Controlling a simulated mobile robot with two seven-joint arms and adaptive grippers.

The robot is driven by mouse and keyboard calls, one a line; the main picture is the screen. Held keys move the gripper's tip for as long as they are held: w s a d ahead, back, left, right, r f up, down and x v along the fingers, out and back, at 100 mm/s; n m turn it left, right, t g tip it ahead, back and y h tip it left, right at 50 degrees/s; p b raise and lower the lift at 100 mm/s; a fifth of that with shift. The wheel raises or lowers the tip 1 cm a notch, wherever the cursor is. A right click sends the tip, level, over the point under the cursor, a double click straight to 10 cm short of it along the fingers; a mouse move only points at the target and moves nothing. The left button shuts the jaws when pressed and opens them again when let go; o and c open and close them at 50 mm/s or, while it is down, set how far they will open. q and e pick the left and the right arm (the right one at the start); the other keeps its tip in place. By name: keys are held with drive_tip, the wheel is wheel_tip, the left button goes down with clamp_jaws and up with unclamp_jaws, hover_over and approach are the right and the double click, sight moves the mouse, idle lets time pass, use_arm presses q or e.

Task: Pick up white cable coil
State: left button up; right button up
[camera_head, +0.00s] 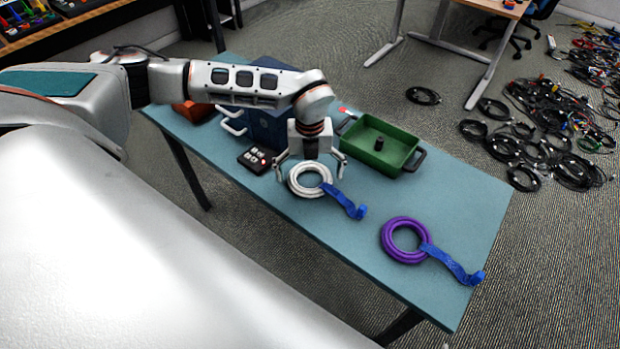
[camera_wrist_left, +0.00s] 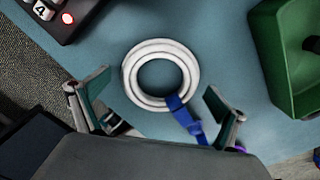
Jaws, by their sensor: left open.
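The white cable coil (camera_head: 297,180) lies flat on the teal table, with a blue strap (camera_head: 345,203) trailing to its lower right. My left gripper (camera_head: 308,172) is open above the coil, pointing down, with its fingers apart and nothing between them in its grip. In the left wrist view the coil (camera_wrist_left: 133,72) shows as a full ring ahead of the fingers, and the open left gripper (camera_wrist_left: 155,103) has one finger to each side below it. The strap (camera_wrist_left: 183,115) runs towards the right finger. My right gripper is not in view.
A purple coil (camera_head: 390,236) with a blue strap lies to the right on the table (camera_head: 455,215). A green bin (camera_head: 407,160) stands behind the white coil. A black button box (camera_head: 254,160) is close on the left, and a blue crate (camera_head: 268,125) stands behind it.

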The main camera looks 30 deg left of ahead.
use_arm(q)
drive_tip(key=c, duration=1.4)
drive_tip(key=shift+r, duration=0.1)
